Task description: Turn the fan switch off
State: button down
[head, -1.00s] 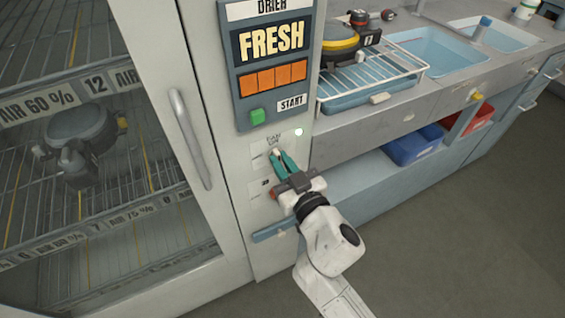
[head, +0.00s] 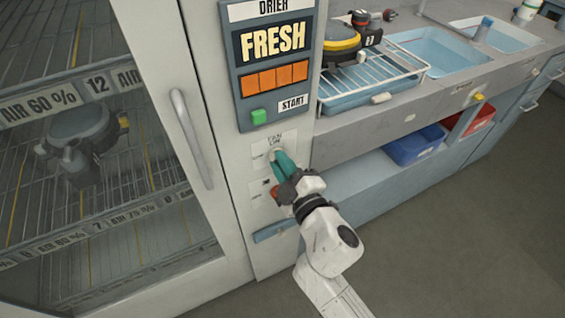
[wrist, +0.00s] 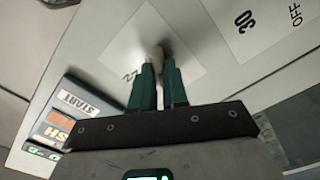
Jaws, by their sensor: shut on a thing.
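The fan switch (wrist: 156,54) is a small pale knob on a white plate (wrist: 125,50) on the drier's front panel, below the START button. In the head view the plate reads "FAN" (head: 274,138), and the knob is mostly hidden behind my fingers. My gripper (head: 281,160) has green fingers pointing at the panel. In the wrist view its fingertips (wrist: 158,68) are shut on the knob, one on each side. Which way the knob points is hard to tell.
A second plate marked "30" and "OFF" (wrist: 265,25) with a red knob (head: 275,191) is just below. The green START button (head: 258,117) is above. A glass door with a long handle (head: 191,138) is to the left. A counter with sinks (head: 430,50) is to the right.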

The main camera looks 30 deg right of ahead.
jog(key=n, duration=0.6)
jog(key=shift+f, duration=0.15)
jog(key=shift+a+n, duration=0.1)
jog(key=shift+n, duration=0.2)
jog(key=c, duration=1.1)
grip_release()
jog(key=shift+c, duration=0.2)
jog(key=shift+s, duration=0.1)
jog(key=s+b, duration=0.2)
jog(key=s, duration=0.8)
jog(key=shift+s+b, duration=0.3)
jog(key=shift+s, duration=0.05)
